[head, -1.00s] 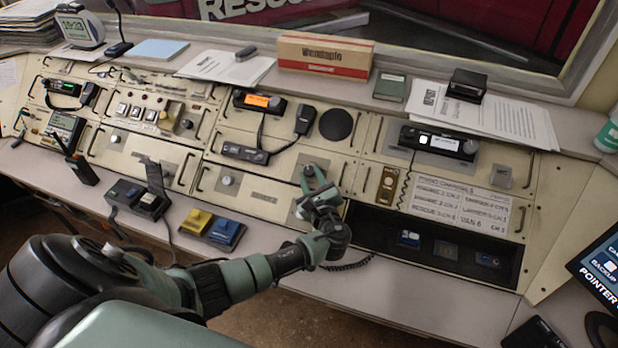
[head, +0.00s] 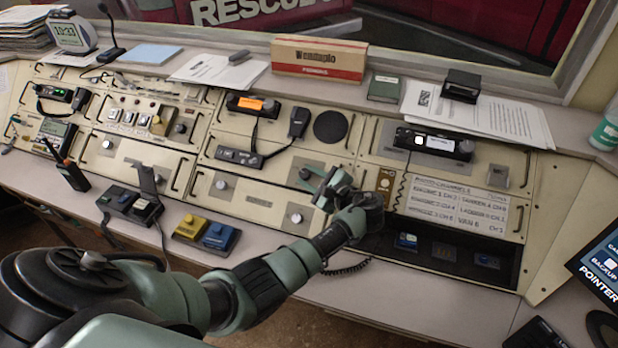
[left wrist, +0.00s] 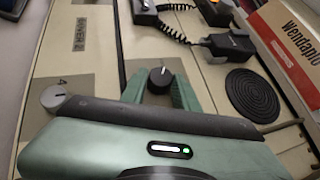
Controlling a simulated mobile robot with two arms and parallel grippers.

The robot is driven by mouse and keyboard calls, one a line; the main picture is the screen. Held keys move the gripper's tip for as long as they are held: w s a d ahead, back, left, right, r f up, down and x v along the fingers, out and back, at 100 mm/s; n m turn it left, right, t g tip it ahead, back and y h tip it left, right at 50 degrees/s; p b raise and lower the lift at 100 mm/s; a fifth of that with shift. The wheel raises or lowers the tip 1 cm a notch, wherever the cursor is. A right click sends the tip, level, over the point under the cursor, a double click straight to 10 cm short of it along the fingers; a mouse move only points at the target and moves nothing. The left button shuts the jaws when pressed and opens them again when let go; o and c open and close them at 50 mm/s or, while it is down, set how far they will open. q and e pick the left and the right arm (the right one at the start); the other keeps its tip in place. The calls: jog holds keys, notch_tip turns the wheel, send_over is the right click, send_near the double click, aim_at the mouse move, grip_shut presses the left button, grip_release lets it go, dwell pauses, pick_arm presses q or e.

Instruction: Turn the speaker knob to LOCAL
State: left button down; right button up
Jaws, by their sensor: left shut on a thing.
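The speaker knob (left wrist: 160,78) is a small black knob with a white pointer mark, on a grey plate below the round black speaker grille (left wrist: 253,94). My left gripper (left wrist: 160,88) has its two green fingers on either side of the knob and is shut on it. In the wrist view the mark points toward the top of the picture; no label lettering can be read around it. In the head view my left gripper (head: 318,182) reaches the panel below the grille (head: 331,126), largely hiding the knob. My right gripper is not in view.
A grey knob (head: 295,217) sits on the panel just below my gripper; it also shows in the wrist view (left wrist: 55,97). A radio with handset (head: 299,122) is above left. An open dark recess (head: 440,250) lies to the right, below the channel list (head: 459,205).

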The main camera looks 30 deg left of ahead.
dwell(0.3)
pick_arm(q)
jog(key=c, duration=1.1)
grip_release()
jog(key=shift+o, duration=0.2)
jog(key=v, duration=0.7)
jog(key=shift+s+d+r+b, duration=0.1)
jog(key=shift+d+b, duration=0.25)
jog(key=shift+d, duration=0.05)
